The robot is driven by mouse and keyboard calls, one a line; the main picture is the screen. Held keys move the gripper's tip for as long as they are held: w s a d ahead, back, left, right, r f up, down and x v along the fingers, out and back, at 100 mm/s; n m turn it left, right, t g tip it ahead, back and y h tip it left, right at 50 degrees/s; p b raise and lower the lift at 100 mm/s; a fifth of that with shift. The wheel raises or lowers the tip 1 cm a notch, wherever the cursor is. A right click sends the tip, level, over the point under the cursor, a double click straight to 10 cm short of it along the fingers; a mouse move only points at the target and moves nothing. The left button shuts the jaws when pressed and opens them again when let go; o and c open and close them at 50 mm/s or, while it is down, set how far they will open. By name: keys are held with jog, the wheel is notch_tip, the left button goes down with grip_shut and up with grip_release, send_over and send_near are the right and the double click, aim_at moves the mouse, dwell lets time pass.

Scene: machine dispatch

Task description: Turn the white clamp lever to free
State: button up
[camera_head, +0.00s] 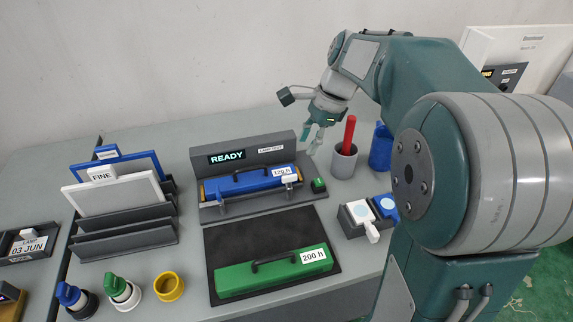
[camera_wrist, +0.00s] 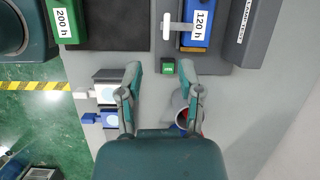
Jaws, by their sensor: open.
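A white T-shaped lever (camera_wrist: 173,27) sits at the end of the blue "120 h" lamp unit (camera_wrist: 196,27) in the wrist view. In the head view the lever (camera_head: 290,179) is small, beside the label on the blue unit (camera_head: 245,184), which lies in a dark grey "LAMP TEST" stand (camera_head: 262,154). My gripper (camera_head: 317,139) is open and empty, raised near the stand's right end. In the wrist view its fingertips (camera_wrist: 164,68) are spread either side of a green button (camera_wrist: 168,67), with the lever beyond them. I cannot read the lever's marked position.
A grey cup with a red stick (camera_head: 343,160) and a blue cup (camera_head: 381,147) stand right of the stand. Twin blocks with white and blue levers (camera_head: 368,215) are at front right. A green "200 h" unit (camera_head: 270,275) lies on a dark mat (camera_head: 232,242).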

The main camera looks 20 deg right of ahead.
aim_at(291, 175)
jog(key=shift+m, duration=0.5)
jog(key=x, duration=0.7)
jog(key=w+x, duration=0.1)
jog(key=x, duration=0.3)
jog(key=shift+d+f, duration=0.15)
jog(key=shift+c, duration=0.3)
grip_shut()
